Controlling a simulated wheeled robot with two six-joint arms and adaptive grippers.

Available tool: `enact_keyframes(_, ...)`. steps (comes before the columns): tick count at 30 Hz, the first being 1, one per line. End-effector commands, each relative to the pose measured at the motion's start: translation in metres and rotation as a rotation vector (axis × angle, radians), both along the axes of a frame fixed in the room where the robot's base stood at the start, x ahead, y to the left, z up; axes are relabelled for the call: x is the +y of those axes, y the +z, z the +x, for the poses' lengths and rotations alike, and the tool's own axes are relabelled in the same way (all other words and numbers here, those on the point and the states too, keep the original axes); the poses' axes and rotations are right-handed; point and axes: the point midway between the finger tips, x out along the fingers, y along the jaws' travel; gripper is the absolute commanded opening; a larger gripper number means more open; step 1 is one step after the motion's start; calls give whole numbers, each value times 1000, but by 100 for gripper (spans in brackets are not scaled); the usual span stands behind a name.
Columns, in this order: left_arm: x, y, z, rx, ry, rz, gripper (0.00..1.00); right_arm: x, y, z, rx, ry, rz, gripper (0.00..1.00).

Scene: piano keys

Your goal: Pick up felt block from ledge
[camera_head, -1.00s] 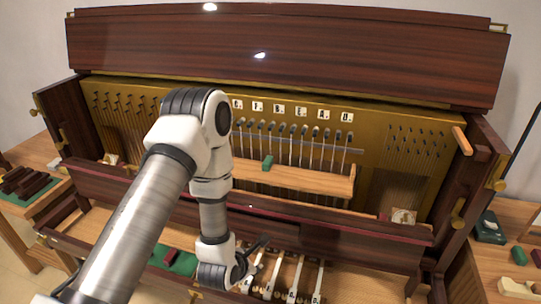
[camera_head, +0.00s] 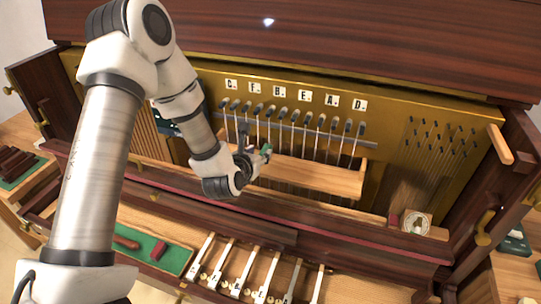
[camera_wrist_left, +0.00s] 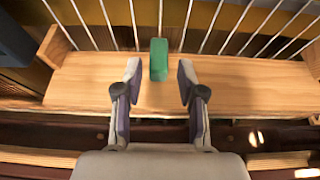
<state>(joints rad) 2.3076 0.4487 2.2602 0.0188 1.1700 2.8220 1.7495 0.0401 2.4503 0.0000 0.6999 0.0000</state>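The green felt block (camera_head: 266,149) sits on the light wooden ledge (camera_head: 315,176) in front of the piano's strings. In the left wrist view the felt block (camera_wrist_left: 158,60) stands near the back of the ledge (camera_wrist_left: 255,88). My left gripper (camera_head: 256,158) is at the ledge. In the left wrist view my left gripper (camera_wrist_left: 159,76) is open, with one finger on each side of the block's front end and a gap on both sides. The gripper partly hides the block in the head view. My right gripper is not in view.
Thin upright rods with dark heads (camera_head: 285,116) rise just behind the ledge. A dark red rail (camera_head: 340,240) runs below it. White keys (camera_head: 240,268) and a green mat (camera_head: 176,258) with red pieces lie lower down.

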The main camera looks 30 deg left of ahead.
Motion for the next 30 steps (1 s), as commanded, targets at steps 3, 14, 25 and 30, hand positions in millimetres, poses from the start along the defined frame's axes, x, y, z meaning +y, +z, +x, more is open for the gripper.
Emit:
enact_keyframes(3, 1, -11, 3, 0, 0, 1, 40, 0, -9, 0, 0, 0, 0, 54)
enact_keyframes(14, 12, -26, 50, 3, -2, 4, 40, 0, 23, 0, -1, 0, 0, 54)
enact_keyframes(25, 17, -40, 70, 1, -1, 0, 36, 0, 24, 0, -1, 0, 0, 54)
enact_keyframes(30, 17, -40, 69, 1, -1, 0, 8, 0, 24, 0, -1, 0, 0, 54)
